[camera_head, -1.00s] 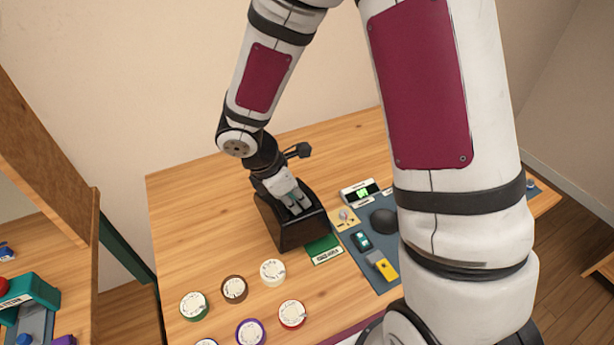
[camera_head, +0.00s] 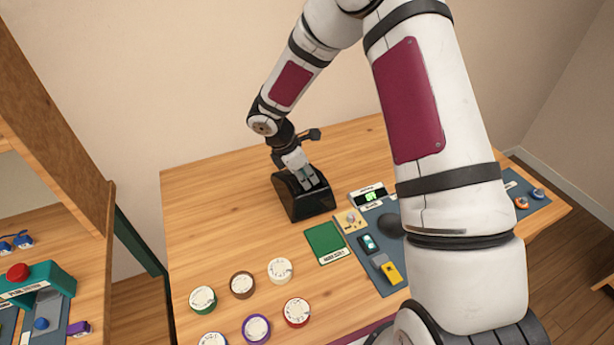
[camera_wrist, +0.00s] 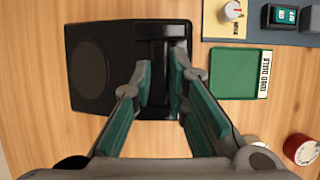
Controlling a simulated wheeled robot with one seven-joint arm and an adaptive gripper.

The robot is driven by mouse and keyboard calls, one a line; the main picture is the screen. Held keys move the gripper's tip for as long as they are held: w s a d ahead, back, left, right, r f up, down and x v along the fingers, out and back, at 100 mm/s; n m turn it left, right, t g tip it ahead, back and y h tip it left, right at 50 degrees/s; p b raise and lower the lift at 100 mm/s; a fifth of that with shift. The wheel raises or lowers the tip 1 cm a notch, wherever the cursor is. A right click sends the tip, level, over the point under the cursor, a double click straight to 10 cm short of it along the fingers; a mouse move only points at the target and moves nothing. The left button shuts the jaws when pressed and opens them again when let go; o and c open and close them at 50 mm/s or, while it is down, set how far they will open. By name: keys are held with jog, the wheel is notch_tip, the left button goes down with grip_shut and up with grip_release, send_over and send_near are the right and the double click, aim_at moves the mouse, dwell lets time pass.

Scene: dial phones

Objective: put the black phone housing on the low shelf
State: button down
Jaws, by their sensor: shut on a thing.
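The black phone housing (camera_head: 305,204) is near the back middle of the wooden table, upright. My gripper (camera_head: 309,182) points down at its top and is shut on it. In the wrist view the fingers of my gripper (camera_wrist: 161,78) close on a raised black part of the housing (camera_wrist: 90,70), and the round dark disc on the housing's face lies to their left. I cannot tell whether the housing touches the table or hangs just above it. I cannot tell for sure which surface is the low shelf.
A green labelled pad (camera_head: 325,242) lies bare in front of the housing. A blue-grey mat (camera_head: 365,262) with small devices is to the right. Several round dials (camera_head: 256,328) stand in front. A wooden unit (camera_head: 75,210) with a teal device (camera_head: 40,285) is at left. The table's left back is clear.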

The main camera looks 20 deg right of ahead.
jog(key=shift+f, duration=0.2)
jog(key=c, duration=1.6)
grip_release()
jog(key=shift+o, duration=0.2)
